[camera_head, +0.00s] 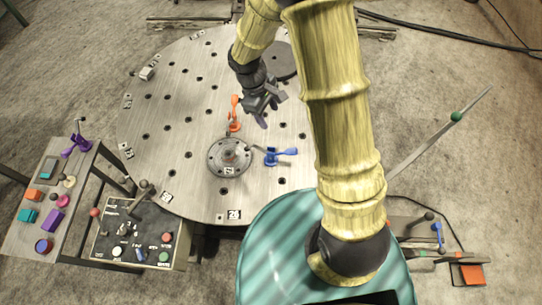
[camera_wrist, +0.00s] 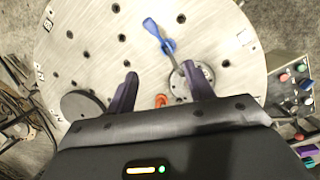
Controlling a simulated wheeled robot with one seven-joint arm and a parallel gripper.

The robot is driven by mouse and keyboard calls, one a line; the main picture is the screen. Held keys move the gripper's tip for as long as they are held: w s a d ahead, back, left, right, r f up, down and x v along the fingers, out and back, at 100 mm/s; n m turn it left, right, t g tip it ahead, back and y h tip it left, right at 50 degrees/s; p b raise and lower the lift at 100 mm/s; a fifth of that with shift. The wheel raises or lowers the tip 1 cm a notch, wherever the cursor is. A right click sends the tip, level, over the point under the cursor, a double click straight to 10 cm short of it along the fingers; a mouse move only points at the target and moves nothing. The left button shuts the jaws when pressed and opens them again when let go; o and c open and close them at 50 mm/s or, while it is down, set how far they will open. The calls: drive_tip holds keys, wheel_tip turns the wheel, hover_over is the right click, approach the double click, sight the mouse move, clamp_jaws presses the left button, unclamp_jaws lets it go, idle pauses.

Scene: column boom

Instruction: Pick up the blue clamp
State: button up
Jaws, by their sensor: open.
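The blue clamp (camera_head: 280,155) is on the round, perforated metal table (camera_head: 205,95), just right of a grey round flange (camera_head: 230,172). In the wrist view the blue clamp (camera_wrist: 166,45) is beyond my fingertips, with a grey bar reaching toward the flange. I cannot tell whether the bar touches it. An orange clamp (camera_head: 234,118) stands behind the flange; part of it shows low between my fingers in the wrist view (camera_wrist: 161,101). My gripper (camera_head: 263,112) is open and empty above the table, behind the blue clamp. Its fingers (camera_wrist: 162,80) are spread apart.
A dark disc (camera_head: 281,62) lies at the table's back. A control box (camera_head: 135,238) stands at the front left, near a side bench (camera_head: 22,232) with coloured parts and a purple clamp (camera_head: 76,143). Another small blue item (camera_head: 438,233) is at right. A small block (camera_head: 147,73) sits at the table's left.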

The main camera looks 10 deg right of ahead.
drive_tip(key=w+a+f+n+h, duration=0.2)
drive_tip(key=a+f+n, duration=0.2)
drive_tip(key=f, duration=0.4)
drive_tip(key=shift+w+a+n, duration=0.25)
drive_tip(key=shift+a+n, duration=0.05)
drive_tip(key=shift+a, duration=0.45)
drive_tip(key=shift+f, duration=0.1)
drive_tip(key=p, duration=0.4)
approach(271, 150)
drive_tip(key=x, duration=0.5)
drive_tip(key=shift+w+f, duration=0.2)
drive_tip(key=shift+w, duration=0.2)
drive_tip(key=shift+s+d+f+p, duration=0.2)
drive_tip(key=shift+f+p, duration=0.1)
drive_tip(key=shift+p, duration=0.3)
drive_tip(key=shift+p+x, duration=1.15)
drive_tip(key=shift+x, duration=1.05)
drive_tip(key=shift+s+a, duration=0.1)
drive_tip(key=shift+s, duration=0.05)
drive_tip(key=shift+c, duration=0.2)
